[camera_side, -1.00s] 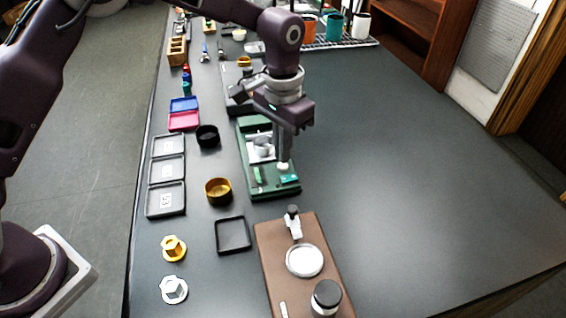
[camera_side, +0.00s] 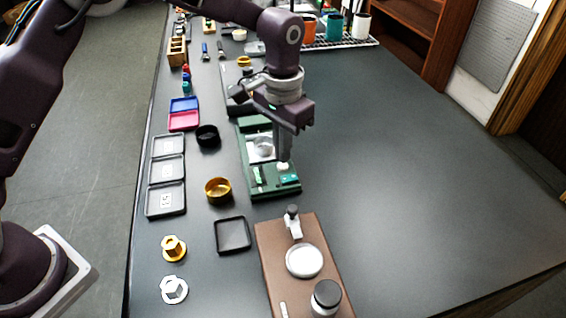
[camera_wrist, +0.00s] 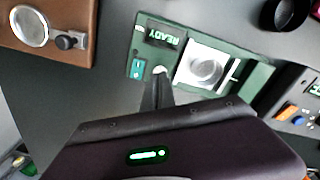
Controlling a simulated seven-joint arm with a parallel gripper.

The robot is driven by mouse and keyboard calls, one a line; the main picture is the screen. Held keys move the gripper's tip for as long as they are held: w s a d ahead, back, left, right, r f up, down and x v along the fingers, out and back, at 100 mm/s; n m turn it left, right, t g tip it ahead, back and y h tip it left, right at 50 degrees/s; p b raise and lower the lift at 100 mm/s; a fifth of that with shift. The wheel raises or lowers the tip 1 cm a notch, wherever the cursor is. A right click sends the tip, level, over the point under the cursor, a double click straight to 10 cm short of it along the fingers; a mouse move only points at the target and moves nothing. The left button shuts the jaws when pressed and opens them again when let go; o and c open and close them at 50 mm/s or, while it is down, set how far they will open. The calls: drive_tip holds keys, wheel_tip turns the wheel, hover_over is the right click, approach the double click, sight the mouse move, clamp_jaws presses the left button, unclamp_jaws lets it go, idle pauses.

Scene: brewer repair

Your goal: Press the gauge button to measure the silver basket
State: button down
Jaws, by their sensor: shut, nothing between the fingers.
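The green gauge (camera_side: 284,191) stands on the bench in the side view, with its display (camera_wrist: 163,42) reading READY in the wrist view. The silver basket (camera_side: 263,148) sits on the gauge's pale square plate; the wrist view shows it from above as a round ring (camera_wrist: 204,68). A pale round button (camera_side: 283,167) is at the gauge's near end; it also shows in the wrist view (camera_wrist: 160,71). My gripper (camera_side: 284,158) is shut and empty, pointing down with its tips right at the button. I cannot tell whether they touch it.
A teal switch (camera_wrist: 137,69) sits close beside the button. A brown board (camera_side: 278,268) with a round plate lies nearer the camera. A gold ring-shaped basket (camera_side: 218,190), a black ring (camera_side: 207,136) and a black tray (camera_side: 233,235) lie left. The bench to the right is clear.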

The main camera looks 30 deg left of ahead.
drive_tip(key=shift+f, duration=0.4)
drive_tip(key=shift+f, duration=0.55)
idle(0.4)
drive_tip(key=shift+r, duration=2.2)
